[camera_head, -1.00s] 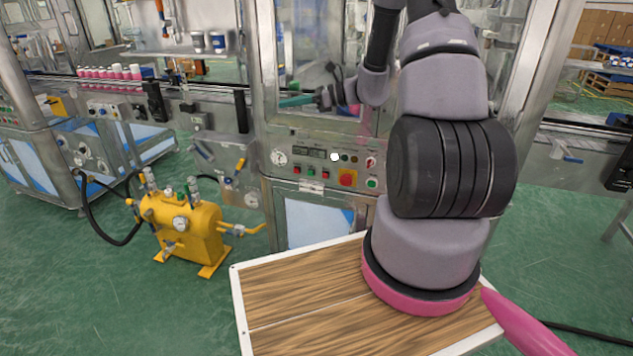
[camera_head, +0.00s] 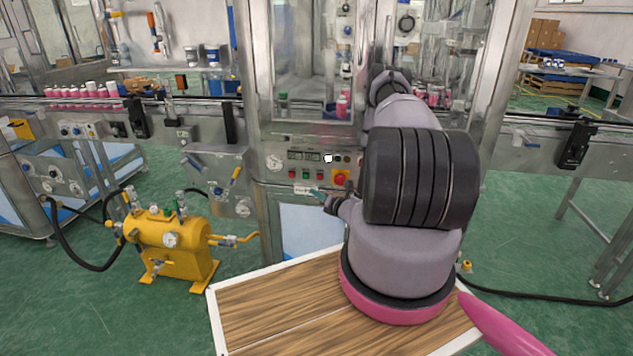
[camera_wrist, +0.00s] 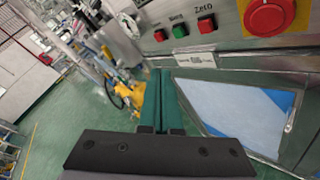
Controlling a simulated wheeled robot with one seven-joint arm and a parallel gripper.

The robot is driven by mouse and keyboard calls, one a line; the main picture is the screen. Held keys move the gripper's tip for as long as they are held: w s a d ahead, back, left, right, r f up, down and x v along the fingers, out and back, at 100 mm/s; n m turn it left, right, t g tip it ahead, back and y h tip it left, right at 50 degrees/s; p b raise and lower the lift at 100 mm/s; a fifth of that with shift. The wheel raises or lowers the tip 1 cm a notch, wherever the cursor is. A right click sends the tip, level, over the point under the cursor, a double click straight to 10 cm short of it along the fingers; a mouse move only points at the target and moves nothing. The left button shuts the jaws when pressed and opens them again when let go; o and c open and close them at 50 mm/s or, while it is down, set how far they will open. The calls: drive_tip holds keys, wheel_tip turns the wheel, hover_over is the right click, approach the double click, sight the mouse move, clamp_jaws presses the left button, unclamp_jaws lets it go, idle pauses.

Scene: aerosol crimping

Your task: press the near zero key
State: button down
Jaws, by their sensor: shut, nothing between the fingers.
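The zero key is a small red square button (camera_wrist: 207,24) under a "Zero" label on the steel control panel, at the top of the wrist view. To its left are a green key (camera_wrist: 180,31) and another red key (camera_wrist: 160,35). My gripper (camera_wrist: 160,74) has its teal fingers closed together, empty, below and left of the zero key in that picture and apart from it. In the head view my gripper's teal tip (camera_head: 315,191) shows just below the row of keys. My arm hides the panel's right part there.
A large red mushroom button (camera_wrist: 270,15) on a yellow plate sits right of the zero key; it also shows in the head view (camera_head: 340,177). A yellow tank (camera_head: 170,242) stands on the floor to the left. A wooden-topped surface (camera_head: 265,310) lies in front of the machine.

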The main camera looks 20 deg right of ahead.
sight(321, 180)
drive_tip(key=shift+s+f, duration=0.15)
drive_tip(key=shift+f, duration=0.1)
drive_tip(key=shift+w+d, duration=0.85)
drive_tip(key=shift+w, duration=0.35)
drive_tip(key=shift+w+d, duration=0.8)
drive_tip(key=shift+w, duration=0.45)
drive_tip(key=shift+w+d, duration=0.85)
drive_tip(key=shift+w, duration=0.35)
drive_tip(key=shift+w, duration=0.1)
drive_tip(key=shift+w+d, duration=0.2)
drive_tip(key=shift+w, duration=0.05)
drive_tip(key=shift+w+d, duration=0.25)
drive_tip(key=shift+w, duration=0.1)
idle(0.4)
drive_tip(key=shift+s+a+r, duration=0.1)
drive_tip(key=shift+s+a, duration=0.4)
drive_tip(key=shift+s, duration=0.15)
